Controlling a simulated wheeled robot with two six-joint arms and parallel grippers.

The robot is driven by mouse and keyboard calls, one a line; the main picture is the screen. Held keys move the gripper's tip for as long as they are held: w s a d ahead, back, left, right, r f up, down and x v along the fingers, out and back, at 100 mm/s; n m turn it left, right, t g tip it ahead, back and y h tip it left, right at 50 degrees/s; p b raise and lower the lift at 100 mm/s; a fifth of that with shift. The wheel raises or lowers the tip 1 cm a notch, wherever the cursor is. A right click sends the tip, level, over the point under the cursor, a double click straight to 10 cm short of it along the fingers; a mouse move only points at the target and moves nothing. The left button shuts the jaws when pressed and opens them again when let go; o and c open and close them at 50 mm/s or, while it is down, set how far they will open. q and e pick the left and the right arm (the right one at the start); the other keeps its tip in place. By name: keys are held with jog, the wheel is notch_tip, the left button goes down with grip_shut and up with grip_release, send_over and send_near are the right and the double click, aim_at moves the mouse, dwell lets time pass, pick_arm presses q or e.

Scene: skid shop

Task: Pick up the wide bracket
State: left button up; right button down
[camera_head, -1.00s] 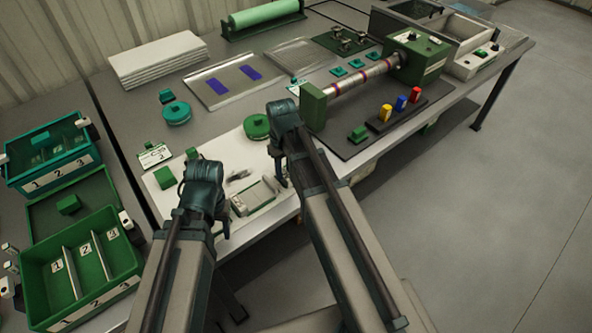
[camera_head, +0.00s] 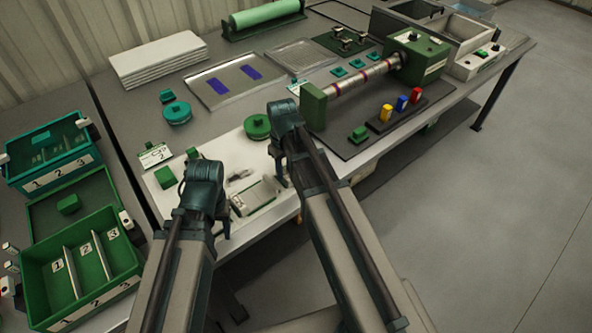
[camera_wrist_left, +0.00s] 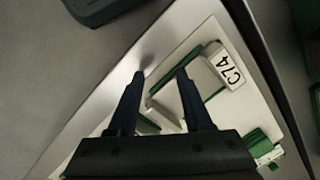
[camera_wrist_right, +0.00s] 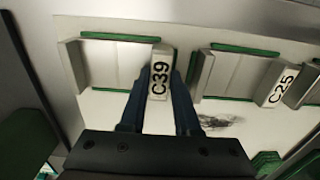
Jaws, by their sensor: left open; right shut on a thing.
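In the right wrist view a pale metal bracket labelled C39 (camera_wrist_right: 112,66) has a raised labelled flange at its right end. My right gripper (camera_wrist_right: 160,82) is shut on that flange. A second bracket, labelled C25 (camera_wrist_right: 235,73), lies to its right. In the head view the arms hide part of the brackets (camera_head: 254,196). I cannot tell which bracket is the widest.
The brackets lie on a white board (camera_head: 228,153) at the bench's front edge. A green spool (camera_head: 257,127) and a small sign (camera_head: 155,155) are behind. A green divided bin (camera_head: 80,262) stands at left. A roller machine (camera_head: 360,80) is at right.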

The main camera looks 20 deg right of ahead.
pick_arm(q)
jog(key=shift+r, duration=0.15)
pick_arm(e)
jog(key=shift+r, duration=0.1)
pick_arm(q)
notch_tip(320, 180, up, 10)
jog(key=p, duration=1)
pick_arm(e)
notch_tip(320, 180, up, 10)
